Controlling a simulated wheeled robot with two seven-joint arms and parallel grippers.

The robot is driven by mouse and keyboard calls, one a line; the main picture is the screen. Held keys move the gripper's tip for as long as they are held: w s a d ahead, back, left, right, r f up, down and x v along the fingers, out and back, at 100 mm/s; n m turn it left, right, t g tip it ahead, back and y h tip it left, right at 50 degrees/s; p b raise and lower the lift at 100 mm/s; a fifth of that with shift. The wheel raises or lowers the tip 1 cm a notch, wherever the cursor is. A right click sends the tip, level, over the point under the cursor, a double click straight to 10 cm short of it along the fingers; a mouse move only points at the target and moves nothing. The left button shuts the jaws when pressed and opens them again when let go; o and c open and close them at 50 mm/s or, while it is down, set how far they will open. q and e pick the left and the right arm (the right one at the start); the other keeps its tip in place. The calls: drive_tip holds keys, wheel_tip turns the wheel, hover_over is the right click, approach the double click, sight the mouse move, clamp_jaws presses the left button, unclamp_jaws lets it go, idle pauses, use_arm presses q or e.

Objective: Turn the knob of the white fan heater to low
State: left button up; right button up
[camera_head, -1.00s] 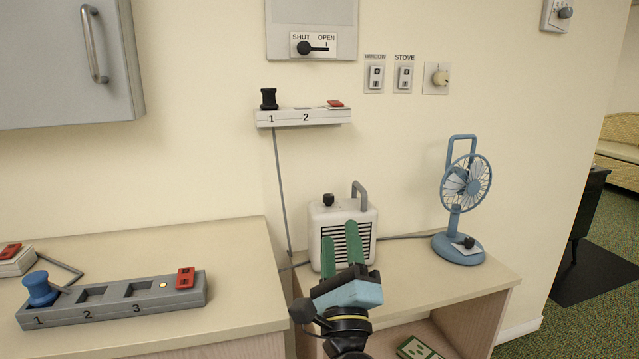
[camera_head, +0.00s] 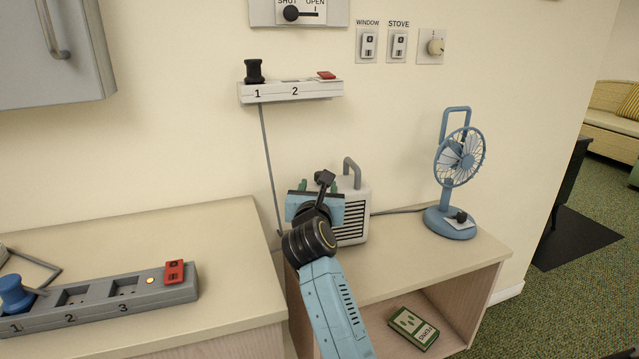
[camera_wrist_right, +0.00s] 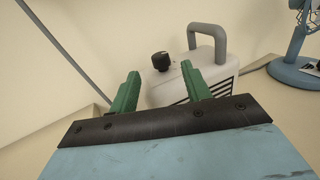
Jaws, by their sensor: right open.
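The white fan heater (camera_head: 355,205) stands on the low shelf unit against the wall, its grille facing front and a grey handle on top. My right gripper (camera_head: 318,186) is in front of its left part and hides the knob in the head view. In the right wrist view the black knob (camera_wrist_right: 161,61) with a light mark sits on top of the heater (camera_wrist_right: 205,60), left of the handle. The open green fingers of my right gripper (camera_wrist_right: 160,84) point toward the knob, which shows between and beyond their tips. Nothing is between the fingers. My left gripper is not in view.
A blue desk fan (camera_head: 459,165) stands right of the heater. A white power strip (camera_head: 290,91) with a black plug is on the wall above. A grey power strip (camera_head: 100,299) lies on the left cabinet. A green box (camera_head: 414,328) lies in the lower shelf.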

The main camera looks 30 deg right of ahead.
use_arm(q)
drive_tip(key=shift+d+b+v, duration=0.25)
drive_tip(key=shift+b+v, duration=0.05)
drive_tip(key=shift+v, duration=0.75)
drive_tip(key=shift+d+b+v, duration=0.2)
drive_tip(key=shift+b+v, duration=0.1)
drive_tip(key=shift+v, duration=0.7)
use_arm(e)
drive_tip(key=shift+x, duration=2.65)
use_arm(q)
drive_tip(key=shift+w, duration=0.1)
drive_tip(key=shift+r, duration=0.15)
use_arm(e)
drive_tip(key=c, duration=1)
